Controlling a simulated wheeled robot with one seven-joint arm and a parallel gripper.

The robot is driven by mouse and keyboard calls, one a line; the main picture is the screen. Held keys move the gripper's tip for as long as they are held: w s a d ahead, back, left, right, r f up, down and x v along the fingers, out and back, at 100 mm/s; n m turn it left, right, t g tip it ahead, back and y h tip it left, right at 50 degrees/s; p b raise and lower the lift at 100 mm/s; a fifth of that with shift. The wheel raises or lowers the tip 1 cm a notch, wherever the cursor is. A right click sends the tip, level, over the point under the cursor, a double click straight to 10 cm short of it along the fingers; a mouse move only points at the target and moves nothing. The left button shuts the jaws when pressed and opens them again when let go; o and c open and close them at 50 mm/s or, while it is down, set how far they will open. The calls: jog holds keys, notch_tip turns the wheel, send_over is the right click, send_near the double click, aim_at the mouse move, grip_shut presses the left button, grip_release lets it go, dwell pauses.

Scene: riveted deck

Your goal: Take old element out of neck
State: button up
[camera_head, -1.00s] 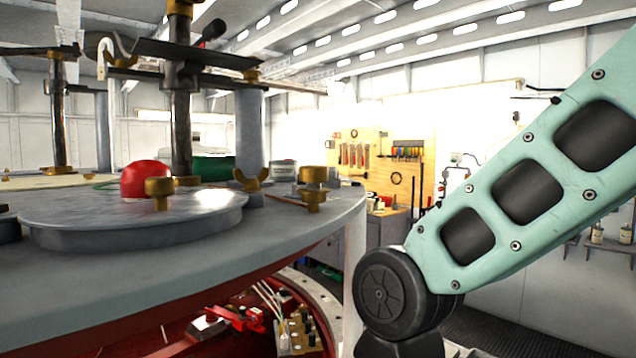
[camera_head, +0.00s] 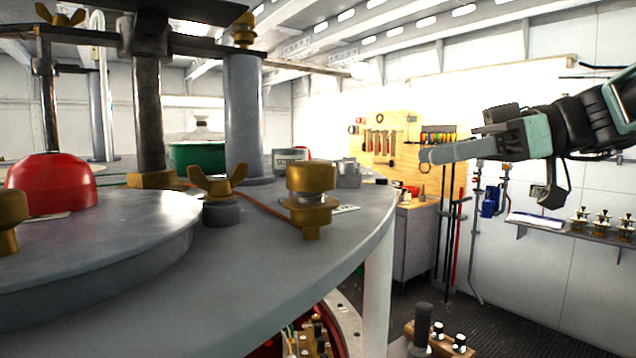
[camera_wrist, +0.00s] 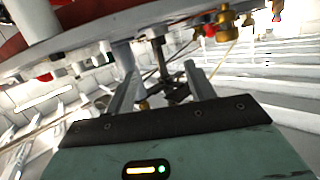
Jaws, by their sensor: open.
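My gripper (camera_head: 440,152) is held out level at the right of the head view, beyond the rim of the round grey top and apart from it. In the wrist view my gripper (camera_wrist: 163,85) has its two fingers spread with nothing held between them. I cannot pick out the old element or the neck for sure. A grey upright cylinder (camera_head: 244,115) and a dark post (camera_head: 149,105) stand on the grey top. A raised round plate (camera_head: 130,235) at the left carries a red dome (camera_head: 52,184).
The grey top (camera_head: 300,262) fills the lower left, with a brass wing nut (camera_head: 217,182) and a brass clamp (camera_head: 311,195) near its edge. A green container (camera_head: 198,156) stands behind. A tool board (camera_head: 392,147) and a wall shelf (camera_head: 570,231) are farther back.

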jog(key=p+x, duration=0.2)
jog(key=x, duration=0.1)
jog(key=r+p+x, duration=0.1)
jog(key=x, duration=0.3)
jog(key=p+x, duration=0.2)
jog(key=x, duration=0.2)
jog(key=shift+w+a+r+p, duration=0.15)
jog(key=shift+w+a+p, duration=0.15)
jog(key=shift+w, duration=0.05)
jog(key=shift+a+p, duration=0.55)
jog(key=p+x, duration=0.2)
jog(key=x, duration=0.1)
jog(key=shift+w, duration=0.1)
jog(key=shift+w+a+f+p, duration=0.1)
jog(key=shift+a+f+p, duration=0.25)
jog(key=shift+a, duration=0.2)
jog(key=c, duration=1)
